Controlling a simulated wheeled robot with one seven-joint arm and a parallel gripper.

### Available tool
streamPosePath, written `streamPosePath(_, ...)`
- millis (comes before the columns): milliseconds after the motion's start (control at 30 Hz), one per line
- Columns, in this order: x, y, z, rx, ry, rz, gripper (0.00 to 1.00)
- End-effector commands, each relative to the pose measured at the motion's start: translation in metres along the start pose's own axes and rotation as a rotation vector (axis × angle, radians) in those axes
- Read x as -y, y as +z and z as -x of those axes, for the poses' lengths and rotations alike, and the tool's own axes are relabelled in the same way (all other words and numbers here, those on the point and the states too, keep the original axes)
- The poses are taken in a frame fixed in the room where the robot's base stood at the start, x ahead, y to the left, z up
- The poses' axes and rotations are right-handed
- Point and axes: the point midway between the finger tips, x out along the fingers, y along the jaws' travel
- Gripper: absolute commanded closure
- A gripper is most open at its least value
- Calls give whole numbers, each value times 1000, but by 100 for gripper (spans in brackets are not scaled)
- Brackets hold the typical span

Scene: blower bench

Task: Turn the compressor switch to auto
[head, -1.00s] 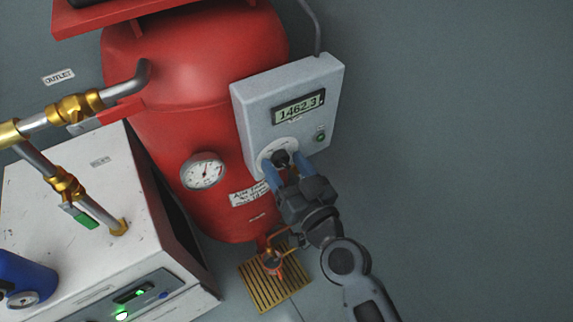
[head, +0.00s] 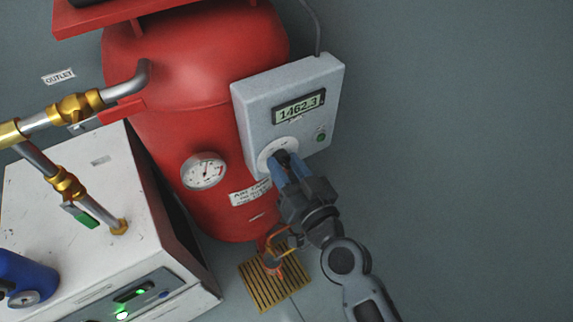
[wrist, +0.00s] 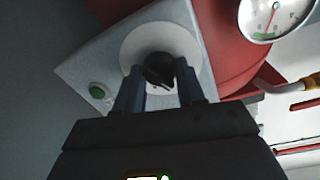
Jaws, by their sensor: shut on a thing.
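The compressor switch is a black rotary knob (wrist: 159,70) on a round white dial plate (wrist: 133,48), on the front of a grey control box (head: 240,110). The box has a display (head: 298,106) reading 1462.3 and a green lamp (head: 321,137). My gripper (wrist: 160,85) has its two blue fingers on either side of the knob and is shut on it. In the head view the fingers hide part of the knob and dial, and I cannot read the dial's position marks.
A red tank (head: 190,60) with a pressure gauge (head: 203,171) stands left of the box. A white cabinet (head: 60,190) with brass-fitted pipes stands at the left. A brass floor grate (head: 262,292) lies below. The right side is bare wall.

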Motion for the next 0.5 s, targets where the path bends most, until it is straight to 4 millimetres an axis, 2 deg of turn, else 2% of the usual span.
streamPosePath(500,-2,-2,0,29,10,-413,92)
